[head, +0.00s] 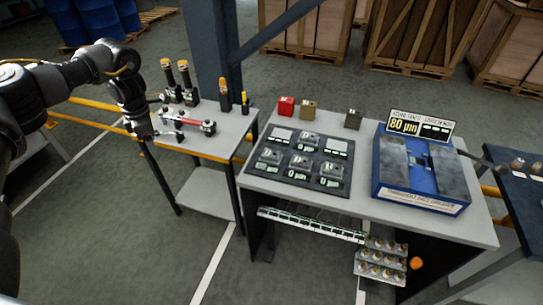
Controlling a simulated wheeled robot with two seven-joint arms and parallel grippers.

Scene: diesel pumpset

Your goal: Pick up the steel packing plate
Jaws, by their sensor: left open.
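A dark tray (262,178) on the grey middle bench holds several small grey metal pieces, among them a front-left one (270,156), a middle one (301,162) and a right one (331,169). Some spots carry "0 µm" labels. I cannot tell which piece is the steel packing plate. My left gripper (168,127) is open over the left side table, well to the left of the tray and beside a red-bodied tool (190,122). I cannot tell whether it touches that tool. My right gripper is not in view.
A red block (286,106), a brass-coloured block (308,110) and a dark block (353,119) stand behind the tray. A blue box (420,200) with an "80 µm" sign (421,124) stands to the right. A blue-grey post (203,50) rises behind the side table.

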